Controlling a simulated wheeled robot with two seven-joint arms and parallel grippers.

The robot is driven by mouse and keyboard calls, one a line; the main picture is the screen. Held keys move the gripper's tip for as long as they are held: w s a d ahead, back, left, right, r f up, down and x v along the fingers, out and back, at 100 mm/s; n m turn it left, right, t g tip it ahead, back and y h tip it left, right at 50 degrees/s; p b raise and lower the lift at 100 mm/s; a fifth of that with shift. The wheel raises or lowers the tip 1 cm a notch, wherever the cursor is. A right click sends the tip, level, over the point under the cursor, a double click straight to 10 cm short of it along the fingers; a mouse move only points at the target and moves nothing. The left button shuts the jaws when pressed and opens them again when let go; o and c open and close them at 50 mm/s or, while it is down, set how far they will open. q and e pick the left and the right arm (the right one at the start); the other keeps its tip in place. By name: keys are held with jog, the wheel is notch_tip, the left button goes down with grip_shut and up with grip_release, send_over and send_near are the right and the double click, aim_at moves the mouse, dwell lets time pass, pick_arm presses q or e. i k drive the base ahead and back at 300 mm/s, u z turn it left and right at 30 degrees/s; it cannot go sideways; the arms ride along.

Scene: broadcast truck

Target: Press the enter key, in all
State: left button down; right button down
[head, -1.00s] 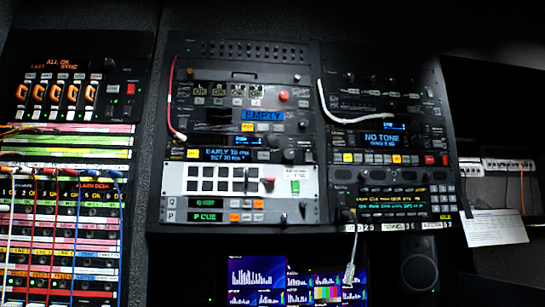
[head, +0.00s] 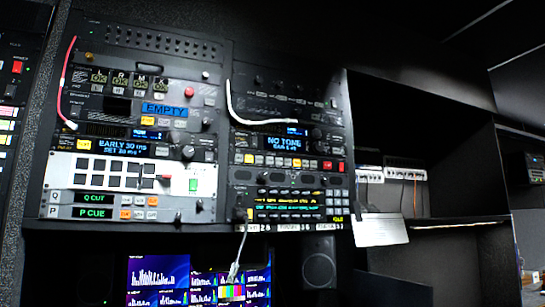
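The enter key is not one I can pick out; the key labels are too small to read. In the left column a screen reads EARLY 30 ms (head: 123,147), above a white panel with black keys (head: 115,173). Neither gripper shows in the head view.
Monitors (head: 200,280) and a speaker (head: 319,263) are below the rack. A white paper sheet (head: 379,229) hangs right of the rack, beside open shelves (head: 450,200).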

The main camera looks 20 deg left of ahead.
aim_at(159, 151)
jog(key=z, duration=0.7)
jog(key=i, duration=0.2)
jog(key=u, duration=3.85)
jog(key=k, duration=1.75)
jog(key=z, duration=0.55)
jog(key=i, duration=0.95)
jog(key=z, duration=0.05)
